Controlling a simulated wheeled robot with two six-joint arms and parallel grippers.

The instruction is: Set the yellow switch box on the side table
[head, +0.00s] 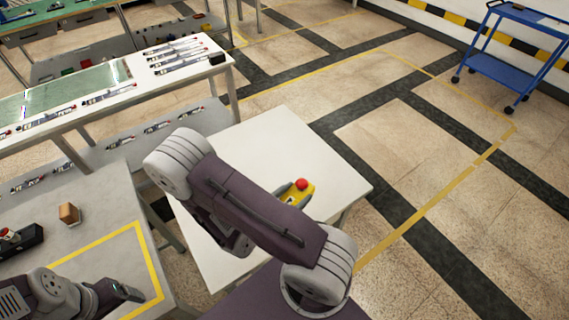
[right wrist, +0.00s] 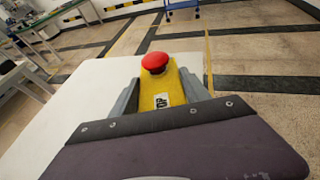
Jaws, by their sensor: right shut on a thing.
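The yellow switch box (head: 303,193) with its red round button on top is over the white side table (head: 290,140) in the head view. It also shows upright in the right wrist view (right wrist: 162,85), with dark lettering on its yellow face. My right gripper (head: 291,191) is shut on the box, with grey fingers on both sides of it. My right arm hides part of the gripper and box in the head view. I cannot tell whether the box's underside touches the tabletop. My left gripper (head: 128,291) is low over the grey workbench; its fingers are unclear.
The grey workbench (head: 100,215) at left has a yellow taped outline, a small orange-brown block (head: 69,213) and a black box (head: 20,240) with a red button. A longer bench with tools stands behind. A blue cart (head: 510,50) is far right. The side table around the box is bare.

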